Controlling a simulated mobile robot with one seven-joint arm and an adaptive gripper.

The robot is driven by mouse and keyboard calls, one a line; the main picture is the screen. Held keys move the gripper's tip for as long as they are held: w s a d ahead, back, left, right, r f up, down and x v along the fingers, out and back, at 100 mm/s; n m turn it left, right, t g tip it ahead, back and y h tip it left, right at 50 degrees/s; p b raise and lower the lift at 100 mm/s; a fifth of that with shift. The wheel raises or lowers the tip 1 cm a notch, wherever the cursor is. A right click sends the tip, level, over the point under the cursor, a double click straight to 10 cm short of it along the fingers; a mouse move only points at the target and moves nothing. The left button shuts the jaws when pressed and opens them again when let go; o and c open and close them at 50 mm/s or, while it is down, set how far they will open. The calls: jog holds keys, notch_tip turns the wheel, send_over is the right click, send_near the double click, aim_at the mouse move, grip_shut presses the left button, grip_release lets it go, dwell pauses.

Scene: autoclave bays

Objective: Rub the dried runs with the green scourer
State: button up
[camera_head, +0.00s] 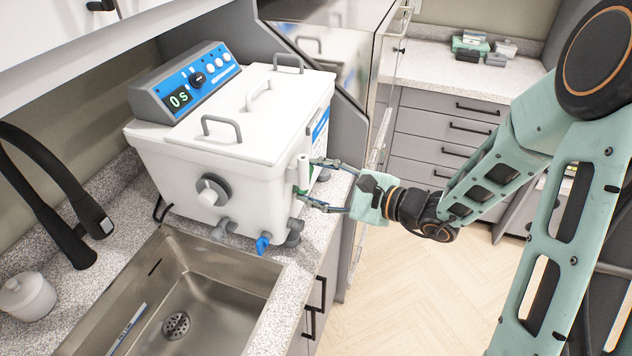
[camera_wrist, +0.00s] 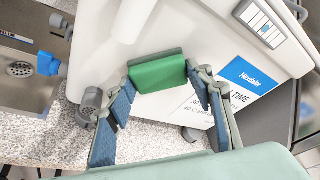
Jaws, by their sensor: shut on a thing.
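My gripper (camera_head: 307,181) is shut on the green scourer (camera_wrist: 158,72), holding it by its two ends between the blue-padded fingers. In the head view only a thin green sliver of the scourer shows between the fingertips. The scourer is at the right-hand end wall of the white bath unit (camera_head: 226,145), just below a short white tube (camera_wrist: 134,20). I cannot tell whether it touches the wall. I cannot make out any dried runs; the scourer and fingers hide part of the wall.
The unit stands on a speckled counter (camera_wrist: 58,140) beside a steel sink (camera_head: 207,292) with a black tap (camera_head: 60,195). A blue-lever valve (camera_head: 262,243) and grey fittings stick out low on the unit. A blue-and-white label (camera_wrist: 248,82) is right of the gripper. Open floor lies right.

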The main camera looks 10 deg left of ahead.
jog(key=w+b, duration=0.2)
jog(key=w, duration=0.5)
jog(key=shift+d, duration=0.45)
jog(key=s+b, duration=0.2)
jog(key=s, duration=0.1)
jog(key=s+b, duration=0.1)
jog(key=s, duration=0.1)
jog(key=shift+s+a+f, duration=0.1)
jog(key=shift+s+a, duration=0.15)
jog(key=shift+a, duration=0.1)
jog(key=shift+s+a+b, duration=0.15)
jog(key=shift+s+b, duration=0.15)
jog(key=shift+s, duration=0.5)
jog(key=d, duration=0.6)
jog(key=shift+s, duration=0.4)
